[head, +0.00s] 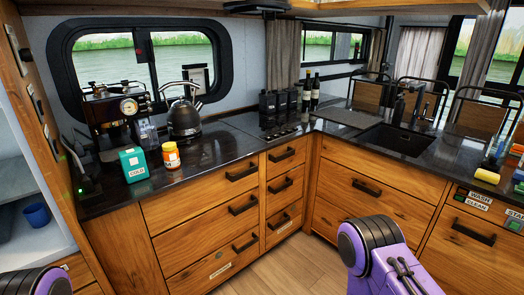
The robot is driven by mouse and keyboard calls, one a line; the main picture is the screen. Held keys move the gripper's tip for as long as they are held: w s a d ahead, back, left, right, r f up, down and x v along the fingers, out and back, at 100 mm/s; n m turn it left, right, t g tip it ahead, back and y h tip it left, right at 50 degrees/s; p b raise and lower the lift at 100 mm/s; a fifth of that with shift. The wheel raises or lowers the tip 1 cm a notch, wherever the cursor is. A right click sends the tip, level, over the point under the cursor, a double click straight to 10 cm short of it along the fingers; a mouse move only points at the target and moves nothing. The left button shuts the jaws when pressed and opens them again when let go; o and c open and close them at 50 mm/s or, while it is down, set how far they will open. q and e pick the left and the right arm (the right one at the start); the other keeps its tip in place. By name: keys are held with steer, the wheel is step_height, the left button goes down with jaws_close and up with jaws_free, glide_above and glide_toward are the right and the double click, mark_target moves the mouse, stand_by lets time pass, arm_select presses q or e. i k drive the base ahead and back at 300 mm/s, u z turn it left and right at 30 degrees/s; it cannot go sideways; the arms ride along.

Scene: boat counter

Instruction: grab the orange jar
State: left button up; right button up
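Purple and dark parts of my two arms show at the bottom left corner and at the bottom right of centre. Neither gripper's fingers can be seen, and nothing of mine is near the jar.
A black kettle (184,118) and an espresso machine (116,108) stand behind the jar. Bottles (306,97) stand in the counter corner. A sink (394,140) is at right, with sponges and bottles beyond it. The counter (215,150) right of the jar is clear. Drawers with black handles face the floor.

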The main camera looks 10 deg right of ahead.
mark_target(171, 159)
steer(key=z, duration=1.3)
steer(key=i, duration=2.9)
steer(key=u, duration=0.6)
